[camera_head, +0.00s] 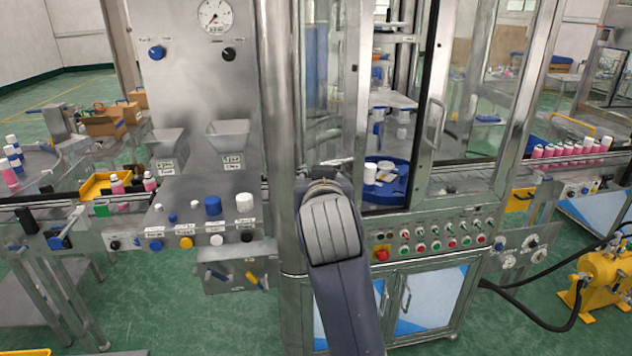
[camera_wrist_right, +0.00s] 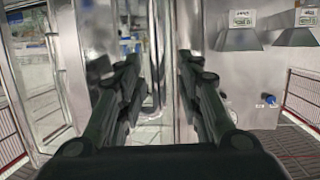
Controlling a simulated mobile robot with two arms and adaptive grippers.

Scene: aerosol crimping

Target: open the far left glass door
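The far left glass door (camera_head: 325,70) is a tall narrow pane in a metal frame, left of the middle in the head view. It looks angled, with a gap to its right where the machine's interior shows clearly; I cannot tell how far it stands open. My right arm rises from the bottom, and its gripper (camera_head: 328,172) is at the door's lower part, mostly hidden behind the wrist. In the right wrist view, the gripper (camera_wrist_right: 160,72) has its fingers apart, with shiny metal and glass beyond. No door handle is clearly visible between them. My left gripper is out of view.
Another glass door (camera_head: 465,90) with a vertical handle (camera_head: 433,122) stands to the right. A blue turntable (camera_head: 398,190) is inside the machine. A button panel (camera_head: 430,240) lies below. A steel panel with hoppers (camera_head: 230,133) and knobs stands on the left.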

